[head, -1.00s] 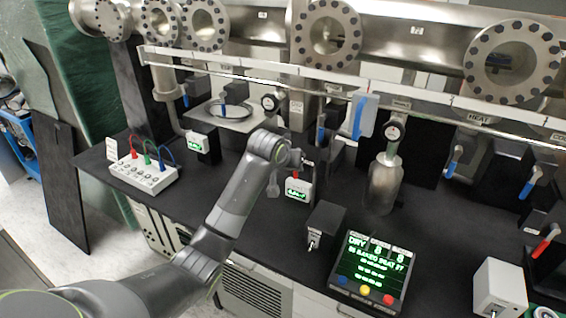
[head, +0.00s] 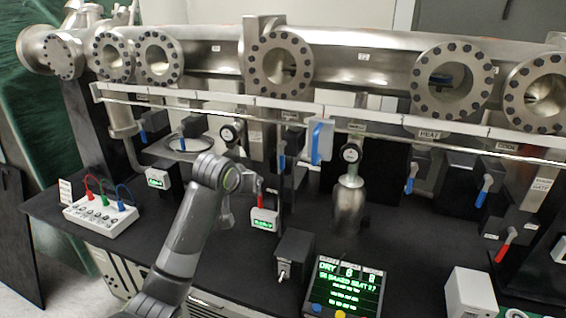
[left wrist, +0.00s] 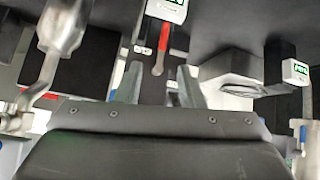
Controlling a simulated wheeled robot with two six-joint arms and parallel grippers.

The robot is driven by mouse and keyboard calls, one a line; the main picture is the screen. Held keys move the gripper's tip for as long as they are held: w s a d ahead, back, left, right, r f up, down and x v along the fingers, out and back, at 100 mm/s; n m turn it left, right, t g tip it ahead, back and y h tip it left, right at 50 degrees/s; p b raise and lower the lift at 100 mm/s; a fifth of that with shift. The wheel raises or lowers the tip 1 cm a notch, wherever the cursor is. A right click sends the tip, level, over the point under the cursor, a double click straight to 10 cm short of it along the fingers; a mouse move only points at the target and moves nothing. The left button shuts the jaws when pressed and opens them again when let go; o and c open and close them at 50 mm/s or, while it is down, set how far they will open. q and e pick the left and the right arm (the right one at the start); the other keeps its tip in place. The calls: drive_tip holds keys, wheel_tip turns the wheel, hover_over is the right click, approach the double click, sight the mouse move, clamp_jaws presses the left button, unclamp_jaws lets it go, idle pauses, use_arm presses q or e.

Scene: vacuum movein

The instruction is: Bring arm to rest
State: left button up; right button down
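My left arm reaches up from the bottom left of the head view, with its wrist over the black bench. My left gripper (left wrist: 158,88) shows in the left wrist view with its two fingers apart and nothing between them. A red-handled valve lever (left wrist: 163,40) lies beyond the fingertips, apart from them as far as I can see. It also shows in the head view (head: 261,200), just right of my wrist, above a small white box with a green display (head: 264,219). My right arm and gripper are in neither view.
A steel pipe assembly with bolted flanges (head: 279,63) and a long rail spans the back. A steel bottle with a gauge (head: 349,203), a black box (head: 294,254) and a green-lit display panel (head: 345,288) stand right of my arm. A white box with coloured leads (head: 101,216) is left.

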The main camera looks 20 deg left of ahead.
use_arm(q)
drive_tip(key=s+a+f+g, duration=0.2)
drive_tip(key=s+f, duration=1.6)
drive_tip(key=s, duration=0.1)
drive_tip(key=s+a+f+m+g+y, duration=0.1)
drive_tip(key=s+f+g+y, duration=0.2)
drive_tip(key=s, duration=2)
wheel_tip(320, 180, down, 27)
drive_tip(key=a+g+h+b, duration=0.1)
drive_tip(key=a+h, duration=0.1)
drive_tip(key=s+d+f+g+b, duration=0.1)
drive_tip(key=s+f, duration=1.4)
drive_tip(key=f, duration=0.2)
drive_tip(key=shift+s+d+g, duration=0.15)
drive_tip(key=shift+s+g, duration=0.05)
drive_tip(key=shift+g, duration=0.1)
